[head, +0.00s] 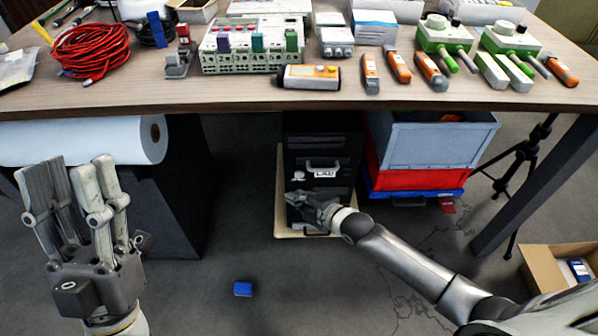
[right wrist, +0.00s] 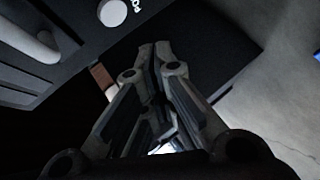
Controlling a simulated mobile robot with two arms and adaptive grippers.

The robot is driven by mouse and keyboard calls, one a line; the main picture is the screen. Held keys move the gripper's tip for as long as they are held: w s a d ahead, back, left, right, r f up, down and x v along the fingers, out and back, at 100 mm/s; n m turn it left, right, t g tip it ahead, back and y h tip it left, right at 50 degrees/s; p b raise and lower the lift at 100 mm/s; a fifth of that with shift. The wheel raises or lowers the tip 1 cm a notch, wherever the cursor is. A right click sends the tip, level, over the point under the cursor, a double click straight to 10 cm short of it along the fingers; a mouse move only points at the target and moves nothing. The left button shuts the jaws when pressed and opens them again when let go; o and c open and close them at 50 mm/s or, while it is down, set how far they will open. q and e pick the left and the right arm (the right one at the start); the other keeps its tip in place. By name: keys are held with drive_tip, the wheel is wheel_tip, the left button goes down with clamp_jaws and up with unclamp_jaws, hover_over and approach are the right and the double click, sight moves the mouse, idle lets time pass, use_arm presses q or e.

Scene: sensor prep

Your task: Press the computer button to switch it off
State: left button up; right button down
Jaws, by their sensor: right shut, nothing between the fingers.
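The black computer tower (head: 302,138) stands under the table, with a handle and a white label on its front. My right gripper (head: 296,196) is in front of its lower front. In the right wrist view the right gripper (right wrist: 154,46) is shut and empty, its fingertips against a dark background. A round white button (right wrist: 112,12) with partly visible lettering beside it shows at the top, up and left of the fingertips. I cannot tell whether the fingers touch the computer. My left gripper (head: 72,170) is open and empty at the left, away from the computer.
The wooden table (head: 230,96) above holds devices, orange-and-grey tools and a red cable coil (head: 90,48). A grey and red crate (head: 430,150) stands right of the computer. A white roll (head: 80,142) is at left.

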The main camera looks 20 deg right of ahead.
use_arm(q)
drive_tip(key=w+f+g+y+p, duration=0.1)
drive_tip(key=w+f+g, duration=0.2)
drive_tip(key=w, duration=0.2)
drive_tip(key=shift+d+f+y, duration=0.25)
drive_tip(key=shift+d+y, duration=0.05)
drive_tip(key=shift+d, duration=0.1)
use_arm(e)
drive_tip(key=shift+s+a, duration=0.2)
drive_tip(key=shift+s, duration=0.55)
use_arm(q)
drive_tip(key=shift+g, duration=0.3)
use_arm(e)
drive_tip(key=shift+a, duration=0.1)
